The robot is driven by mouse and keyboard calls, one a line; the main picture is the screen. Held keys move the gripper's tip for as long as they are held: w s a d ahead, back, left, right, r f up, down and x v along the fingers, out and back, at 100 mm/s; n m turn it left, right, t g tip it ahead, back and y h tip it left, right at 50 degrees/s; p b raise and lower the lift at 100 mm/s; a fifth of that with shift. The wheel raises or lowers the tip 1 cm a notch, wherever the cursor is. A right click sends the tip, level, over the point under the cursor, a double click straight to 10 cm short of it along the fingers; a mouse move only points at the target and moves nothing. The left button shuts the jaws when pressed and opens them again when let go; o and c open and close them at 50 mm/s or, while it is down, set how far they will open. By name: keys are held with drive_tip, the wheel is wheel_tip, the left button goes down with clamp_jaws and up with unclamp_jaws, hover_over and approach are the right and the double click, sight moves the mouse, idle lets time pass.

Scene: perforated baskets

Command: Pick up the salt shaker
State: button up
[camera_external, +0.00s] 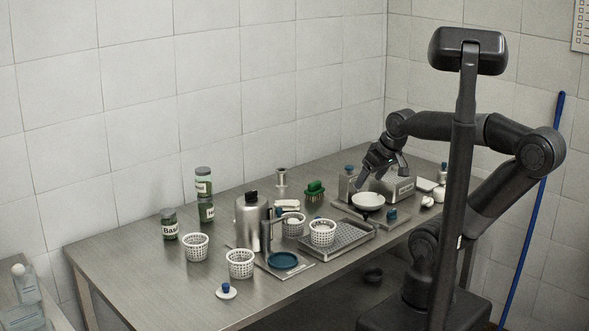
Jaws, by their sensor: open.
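No object can be told for certain as the salt shaker at this size. A small clear container with a blue top (346,186) stands at the back of the table, left of my gripper, and may be it. My gripper (381,175) is open, pointing down above the back right of the table. It is above and behind a white bowl (368,200) and appears empty. Whether its fingers touch anything cannot be told.
A metal box (396,188) stands beside the bowl. A perforated tray (345,244), several white perforated baskets (241,264), a steel flask (251,222), a green brush (315,190) and basil jars (169,224) crowd the table. The left front of the metal table (150,275) is clear.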

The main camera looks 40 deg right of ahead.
drive_tip(key=w+d+r+m+h, duration=0.1)
drive_tip(key=w+d+r+m, duration=0.1)
drive_tip(key=w+d, duration=0.7)
drive_tip(key=w+d+r+m+h, duration=0.1)
drive_tip(key=w+d+r+m, duration=0.1)
drive_tip(key=w+d, duration=0.75)
drive_tip(key=m+g+h, duration=0.1)
drive_tip(key=m+g, duration=0.1)
drive_tip(key=m, duration=0.3)
approach(444, 170)
drive_tip(key=f, duration=0.1)
drive_tip(key=x, duration=0.5)
drive_tip(key=shift+s+d+f, duration=0.1)
drive_tip(key=shift+d, duration=0.2)
drive_tip(key=x, duration=0.5)
drive_tip(key=shift+w+a+f, duration=0.1)
drive_tip(key=shift+w+f, duration=0.2)
drive_tip(key=shift+w, duration=0.05)
